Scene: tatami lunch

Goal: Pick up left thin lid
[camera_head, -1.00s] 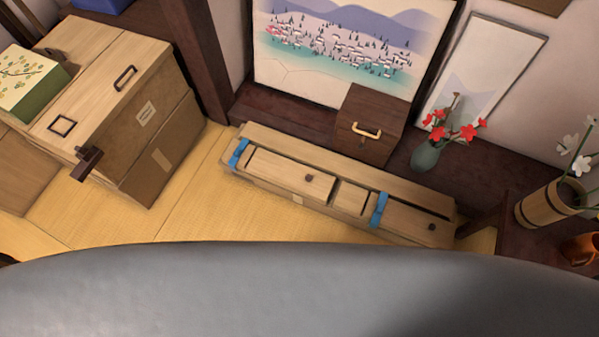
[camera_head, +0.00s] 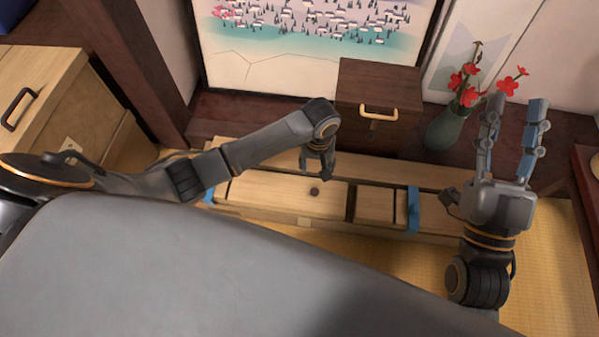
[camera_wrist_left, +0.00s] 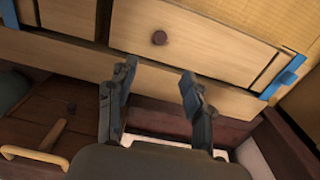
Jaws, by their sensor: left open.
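The left thin lid (camera_head: 275,189) is a pale wooden panel with a small dark round knob (camera_head: 314,191), lying flat in the long wooden box (camera_head: 285,220). In the left wrist view the lid (camera_wrist_left: 205,45) and its knob (camera_wrist_left: 159,38) lie just beyond the fingertips. My left gripper (camera_head: 317,171) is above the box near the knob, open and empty; its spread fingers also show in the left wrist view (camera_wrist_left: 160,72). My arm hides part of the lid's left end in the head view. My right gripper (camera_head: 517,103) is open and empty, fingers pointing up, past the box's right end.
Blue straps (camera_head: 413,209) cross the box. A small dark cabinet (camera_head: 378,83) with a pale handle stands behind it. A green vase (camera_head: 450,132) with red flowers stands close to my right gripper. A wooden chest (camera_head: 75,105) is at left. Tatami (camera_head: 350,247) lies in front.

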